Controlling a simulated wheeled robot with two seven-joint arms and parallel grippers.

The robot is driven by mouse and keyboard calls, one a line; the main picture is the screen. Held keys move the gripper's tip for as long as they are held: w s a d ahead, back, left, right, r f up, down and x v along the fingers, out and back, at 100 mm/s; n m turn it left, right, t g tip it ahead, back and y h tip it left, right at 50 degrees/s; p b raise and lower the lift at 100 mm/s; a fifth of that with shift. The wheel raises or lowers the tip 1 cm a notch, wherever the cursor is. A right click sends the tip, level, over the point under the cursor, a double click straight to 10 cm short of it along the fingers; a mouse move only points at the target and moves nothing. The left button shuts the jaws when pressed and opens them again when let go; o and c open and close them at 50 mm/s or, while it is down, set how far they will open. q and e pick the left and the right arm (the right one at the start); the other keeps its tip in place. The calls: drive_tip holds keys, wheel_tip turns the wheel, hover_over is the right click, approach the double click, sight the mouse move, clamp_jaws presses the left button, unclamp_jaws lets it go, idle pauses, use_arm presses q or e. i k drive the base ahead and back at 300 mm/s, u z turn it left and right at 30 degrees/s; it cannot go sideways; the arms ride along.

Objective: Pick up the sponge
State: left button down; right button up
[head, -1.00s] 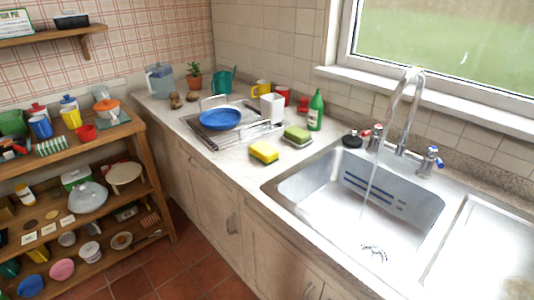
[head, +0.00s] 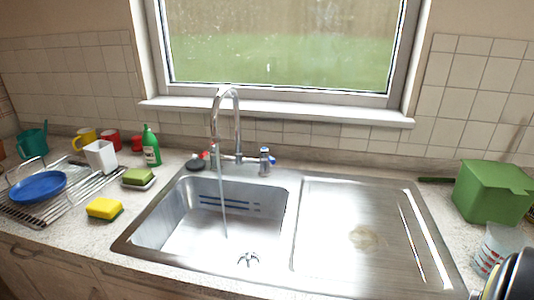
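A yellow sponge with a dark green underside (head: 104,209) lies on the counter to the left of the sink in the head view. Behind it, a second sponge-like green block (head: 138,176) rests on a small pale dish. Nothing touches the yellow sponge.
The steel sink (head: 210,222) has water running from its tap (head: 226,125). A dish rack (head: 62,203) with a blue plate (head: 38,186) stands at left. A green bottle (head: 151,147) is behind the sponges. A green bin (head: 492,192) is at right. The drainboard (head: 350,225) is clear.

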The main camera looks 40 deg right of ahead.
sight(107, 210)
drive_tip(key=u, duration=1.7)
drive_tip(key=i, duration=0.95)
drive_tip(key=z, duration=2.2)
